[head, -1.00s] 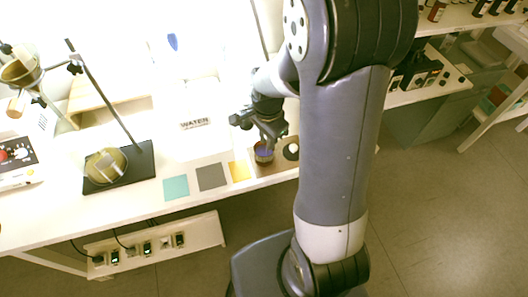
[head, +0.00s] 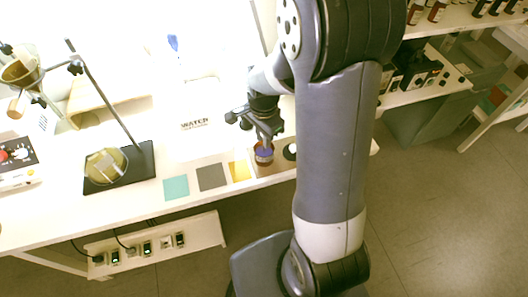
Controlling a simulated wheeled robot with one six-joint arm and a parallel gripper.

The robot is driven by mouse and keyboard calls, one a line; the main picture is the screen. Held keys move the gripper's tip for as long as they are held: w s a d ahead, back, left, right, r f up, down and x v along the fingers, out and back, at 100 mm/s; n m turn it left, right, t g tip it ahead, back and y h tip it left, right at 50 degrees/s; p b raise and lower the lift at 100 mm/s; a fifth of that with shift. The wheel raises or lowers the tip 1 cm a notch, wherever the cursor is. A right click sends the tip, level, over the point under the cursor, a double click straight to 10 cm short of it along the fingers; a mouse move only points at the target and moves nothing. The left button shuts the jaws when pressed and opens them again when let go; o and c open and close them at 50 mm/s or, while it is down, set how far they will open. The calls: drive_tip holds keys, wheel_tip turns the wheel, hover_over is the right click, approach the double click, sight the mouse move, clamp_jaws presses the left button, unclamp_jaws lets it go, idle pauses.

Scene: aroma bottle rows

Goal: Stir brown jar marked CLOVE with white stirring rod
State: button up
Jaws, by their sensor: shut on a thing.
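The brown jar (head: 264,155) stands upright on a brown square near the front edge of the white table, with a bluish-purple area at its top. Its lettering is too small to read. My gripper (head: 265,136) points down right above the jar, its dark fingers close to the opening. It is shut on a thin thing that I take for the white stirring rod, which I can hardly make out between fingers and jar. Whether its tip touches the jar's inside is hidden.
Teal (head: 176,187), grey (head: 211,177) and yellow (head: 239,171) squares lie left of the jar. A container marked WATER (head: 195,124) stands behind them. A dark stand base (head: 136,166) is further left. A dark round thing (head: 290,151) sits close right of the jar.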

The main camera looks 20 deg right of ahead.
drive_tip(key=shift+r+p, duration=3.05)
drive_tip(key=shift+r, duration=0.9)
